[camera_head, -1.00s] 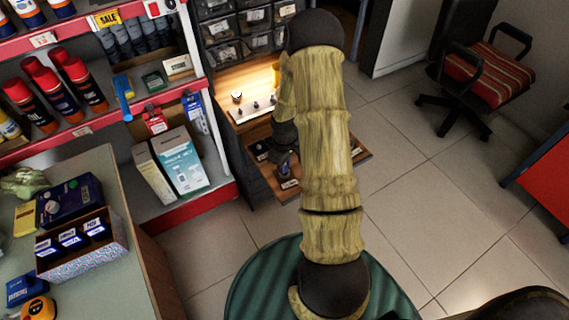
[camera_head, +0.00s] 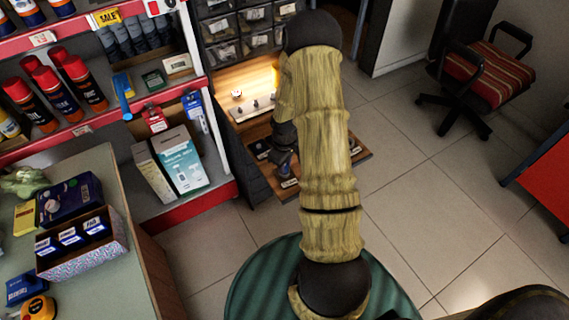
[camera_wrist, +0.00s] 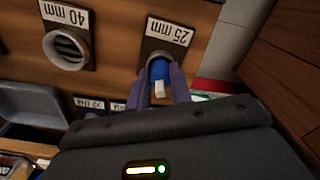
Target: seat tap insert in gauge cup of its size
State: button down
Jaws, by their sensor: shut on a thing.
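The tap insert (camera_wrist: 158,70), blue with a pale stem, is between the fingers of my gripper (camera_wrist: 166,92) in the wrist view. My gripper is shut on it, stem toward the camera. It is at the gauge cup on the plate marked 25 mm (camera_wrist: 170,31); the insert and fingers hide most of that cup, so I cannot tell how deep it sits. The 40 mm gauge cup (camera_wrist: 67,50), a ribbed round opening, is empty to the left. In the head view my gripper (camera_head: 284,165) is over the pulled-out wooden board, partly hidden by my arm.
Smaller size labels (camera_wrist: 92,104) and a grey bin (camera_wrist: 30,108) lie near the cups in the wrist view. A lit shelf above the board holds several small parts (camera_head: 256,104). Small drawers (camera_head: 222,27) stand behind; open tiled floor (camera_head: 420,200) is at right.

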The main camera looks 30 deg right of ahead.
jog(key=shift+f, duration=0.5)
jog(key=shift+r+p, duration=0.75)
jog(key=shift+r, duration=0.15)
dwell(0.8)
jog(key=shift+f+b, duration=0.5)
jog(key=shift+f, duration=0.35)
dwell(0.4)
jog(key=c, duration=1.5)
grip_release()
jog(key=shift+c, duration=0.2)
jog(key=shift+r+p, duration=4.7)
jog(key=shift+r, duration=0.8)
